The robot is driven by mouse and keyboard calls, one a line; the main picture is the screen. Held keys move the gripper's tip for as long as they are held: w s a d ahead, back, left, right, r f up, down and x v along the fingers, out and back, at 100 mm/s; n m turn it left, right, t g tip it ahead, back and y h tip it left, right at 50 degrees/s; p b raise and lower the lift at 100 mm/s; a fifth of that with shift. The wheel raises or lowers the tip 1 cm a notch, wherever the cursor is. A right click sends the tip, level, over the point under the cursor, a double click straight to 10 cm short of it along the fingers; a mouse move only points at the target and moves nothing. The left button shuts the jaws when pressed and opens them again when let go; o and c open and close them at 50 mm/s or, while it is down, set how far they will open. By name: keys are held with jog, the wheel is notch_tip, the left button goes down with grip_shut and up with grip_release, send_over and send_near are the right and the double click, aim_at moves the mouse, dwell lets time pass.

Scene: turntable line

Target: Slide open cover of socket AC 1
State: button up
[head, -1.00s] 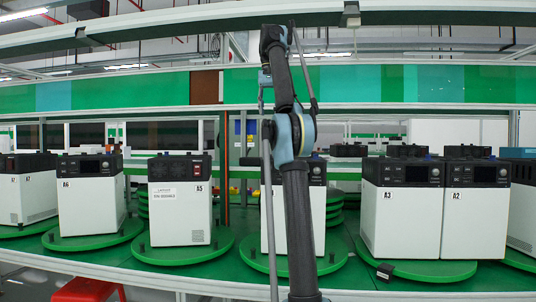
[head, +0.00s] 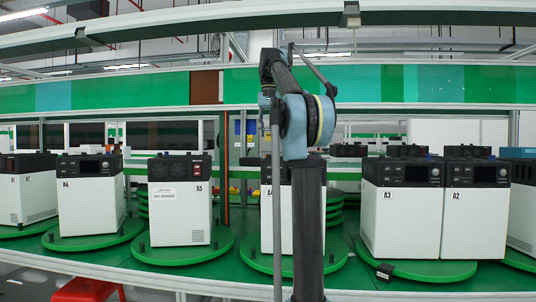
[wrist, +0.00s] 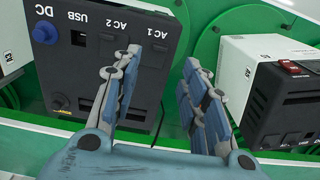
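The black front panel (wrist: 75,65) of a unit fills the upper left of the wrist view, seen upside down. It bears the labels DC, USB, AC 2 and AC 1 (wrist: 158,40). My gripper (wrist: 158,64) is open, with a wide empty gap between its two blue-and-grey fingers. The left finger overlaps the panel below the AC labels and hides part of it. The right finger is beyond the panel's right edge. I cannot make out the AC 1 cover or whether the finger touches the panel. In the head view the gripper is not discernible.
Units A6 (head: 90,195), A5 (head: 180,215) and A3 (head: 400,215) stand on green turntables along the line. A partly hidden unit (head: 275,215) stands behind my arm. A black unit with a red switch (wrist: 290,105) is at right in the wrist view.

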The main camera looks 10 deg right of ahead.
notch_tip(320, 180, down, 8)
jog(key=shift+f, duration=0.2)
dwell(0.3)
